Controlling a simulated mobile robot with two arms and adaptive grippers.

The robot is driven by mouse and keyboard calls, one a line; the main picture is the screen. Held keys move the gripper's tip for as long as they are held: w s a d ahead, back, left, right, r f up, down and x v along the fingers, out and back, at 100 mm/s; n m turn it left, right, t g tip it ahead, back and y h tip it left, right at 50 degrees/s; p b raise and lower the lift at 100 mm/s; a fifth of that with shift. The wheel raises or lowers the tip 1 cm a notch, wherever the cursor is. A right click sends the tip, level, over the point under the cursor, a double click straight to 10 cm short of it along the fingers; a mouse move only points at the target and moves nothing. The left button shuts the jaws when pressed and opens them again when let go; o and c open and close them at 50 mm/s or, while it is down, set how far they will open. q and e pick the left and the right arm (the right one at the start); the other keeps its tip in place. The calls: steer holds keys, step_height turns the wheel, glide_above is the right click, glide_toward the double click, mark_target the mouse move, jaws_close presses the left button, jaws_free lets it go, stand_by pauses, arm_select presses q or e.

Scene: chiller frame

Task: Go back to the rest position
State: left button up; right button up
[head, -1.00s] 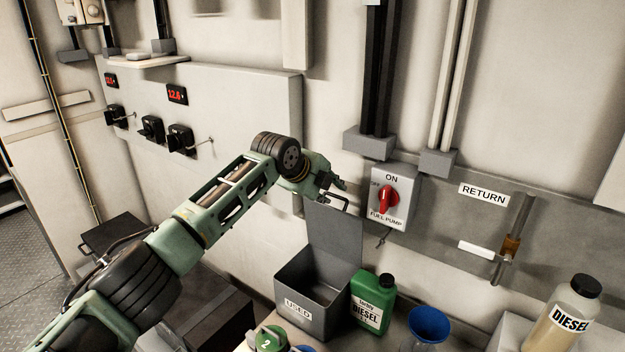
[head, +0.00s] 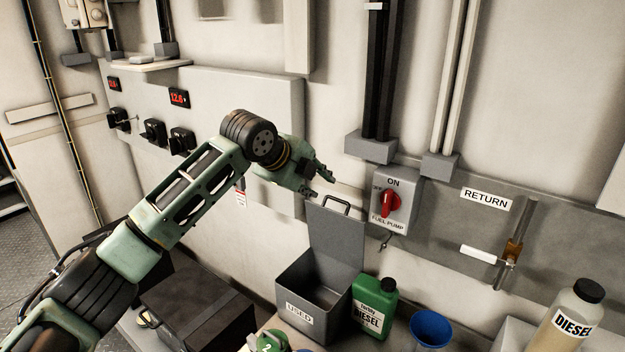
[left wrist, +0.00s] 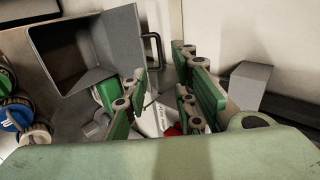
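The knob is partly hidden behind the fingers in the left wrist view. My right gripper is not in view.
A green diesel jug (head: 374,306), a blue funnel (head: 430,328) and a clear diesel bottle (head: 572,318) stand right of the bin. A RETURN valve handle (head: 480,254) is on the wall. A dark box (head: 195,315) lies below my left arm. The wall is close behind the gripper.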

arm_select(q)
steer(key=s+f+n+g, duration=0.1)
steer(key=s+f+n, duration=0.3)
steer(key=s+f, duration=0.65)
steer(key=s+f+n+g, duration=0.1)
steer(key=s+f+n, duration=0.55)
steer(key=f, duration=0.75)
steer(key=s+a+f+n+g+y, duration=0.1)
steer(key=s+a+f+n+y, duration=0.2)
steer(key=s+a, duration=0.55)
steer(key=s+a+f+n+y, duration=0.1)
steer(key=s+a+f+n, duration=0.2)
steer(key=s+a+n, duration=0.55)
steer(key=s+a+f+n+g+y, duration=0.1)
steer(key=s+a+f, duration=0.25)
steer(key=s, duration=0.95)
step_height(320, 180, down, 27)
steer(key=g+b, duration=0.1)
steer(key=b, duration=0.1)
steer(key=s+a+f+g+b, duration=0.1)
steer(key=s+a+f+b, duration=0.1)
steer(key=s+f, duration=1.6)
step_height(320, 180, down, 2)
steer(key=shift+a+g+y+b, duration=0.3)
steer(key=shift+a+b, duration=0.05)
steer(key=shift+a, duration=0.4)
